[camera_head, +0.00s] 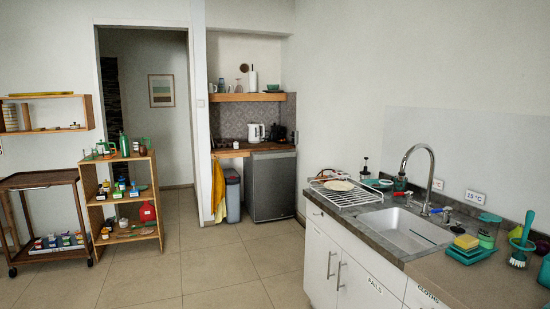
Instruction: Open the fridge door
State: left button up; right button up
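A small dark grey fridge (273,187) stands under the wooden counter in the nook at the back, in the middle of the head view. Its front door faces the room and looks shut. A clear handle cannot be made out at this size. Neither of my grippers shows in the head view.
A grey bin (232,197) and a hanging yellow cloth (218,190) are left of the fridge. A sink counter (346,270) fills the right foreground. A wooden shelf unit (124,212) and a dark trolley (42,222) stand left. The tiled floor (218,262) between is clear.

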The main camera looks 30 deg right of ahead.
aim_at(274, 174)
jog(key=i+l+z, duration=0.25)
jog(key=i, duration=0.4)
jog(key=i+j+z, duration=0.1)
jog(key=i+z, duration=0.15)
jog(key=i, duration=2.4)
jog(key=i+z, duration=0.15)
jog(key=i, duration=0.35)
jog(key=i+z, duration=0.2)
jog(key=i, duration=0.3)
jog(key=i+z, duration=0.15)
jog(key=i, duration=0.35)
jog(key=i+j+z, duration=0.2)
jog(key=i, duration=0.25)
jog(key=i+j+z, duration=0.15)
jog(key=i, duration=0.35)
